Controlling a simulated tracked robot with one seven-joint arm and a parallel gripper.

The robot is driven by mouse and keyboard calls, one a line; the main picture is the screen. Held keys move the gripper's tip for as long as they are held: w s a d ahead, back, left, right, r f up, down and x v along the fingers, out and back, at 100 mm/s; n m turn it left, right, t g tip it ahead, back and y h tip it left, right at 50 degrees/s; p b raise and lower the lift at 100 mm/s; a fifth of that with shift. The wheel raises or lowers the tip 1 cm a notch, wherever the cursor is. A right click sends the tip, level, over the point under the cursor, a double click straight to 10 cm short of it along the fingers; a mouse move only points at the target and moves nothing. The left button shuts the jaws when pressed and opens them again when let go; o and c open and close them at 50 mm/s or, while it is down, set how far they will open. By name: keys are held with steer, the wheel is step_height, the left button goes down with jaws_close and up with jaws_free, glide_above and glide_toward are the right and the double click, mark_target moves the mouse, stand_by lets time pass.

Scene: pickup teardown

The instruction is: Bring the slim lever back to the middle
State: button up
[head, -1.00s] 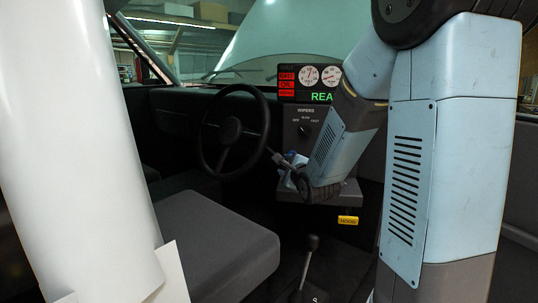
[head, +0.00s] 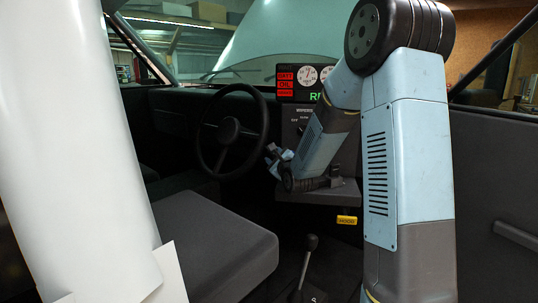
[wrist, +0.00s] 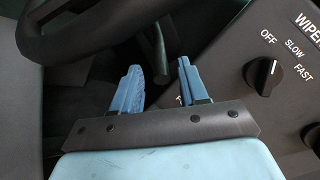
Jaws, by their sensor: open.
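A slim dark lever (wrist: 160,55) sticks out from behind the steering wheel, on its right side. In the wrist view its end lies in the gap between my two fingers, nearer the middle than either finger; I cannot tell how deep it sits between them. My gripper (wrist: 160,66) is open, with blue fingers apart and nothing clamped. In the head view my gripper (head: 273,157) is just right of the steering wheel (head: 232,130) and hides the lever there.
The wiper panel with its black knob (wrist: 263,76) is close on the right of my gripper. The wheel rim (wrist: 90,35) is close on the left. A floor lever (head: 311,243) and yellow HOOD tag (head: 347,220) are lower. The seat (head: 210,245) is at lower left.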

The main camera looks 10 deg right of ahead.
steer(key=shift+w+a, duration=0.15)
steer(key=shift+w, duration=0.95)
steer(key=shift+w+a, duration=0.1)
steer(key=shift+w, duration=0.95)
steer(key=shift+c, duration=0.4)
jaws_close()
